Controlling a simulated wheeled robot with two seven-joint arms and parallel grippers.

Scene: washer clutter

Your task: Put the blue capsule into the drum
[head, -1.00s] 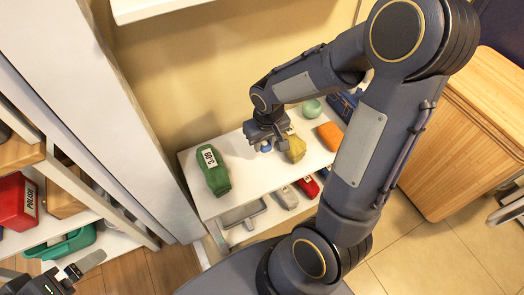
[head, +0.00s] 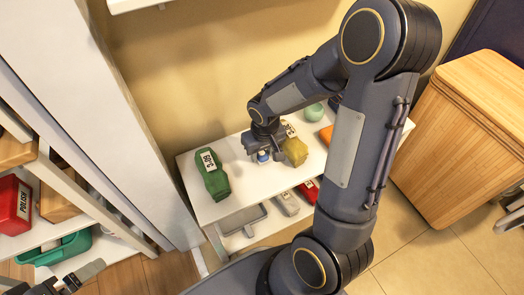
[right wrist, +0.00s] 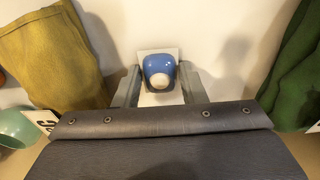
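The blue capsule (head: 263,156) is on the white shelf top (head: 213,211) in the head view, partly hidden by my right gripper (head: 262,151). The right wrist view shows the blue capsule (right wrist: 158,68) with a pale round spot, in front of a small white square. My right gripper (right wrist: 159,84) is open there, one finger on each side of the capsule, with narrow gaps. My left gripper (head: 80,278) is at the bottom left of the head view, partly cut off; its opening is unclear. I see no drum.
A green bottle (head: 212,174) and a yellow item (head: 294,151) flank the gripper. A mint ball (head: 314,112) and an orange item (head: 327,134) are farther right. A grey tray (head: 243,219) sits on the lower shelf. A wooden cabinet (head: 450,140) is at right.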

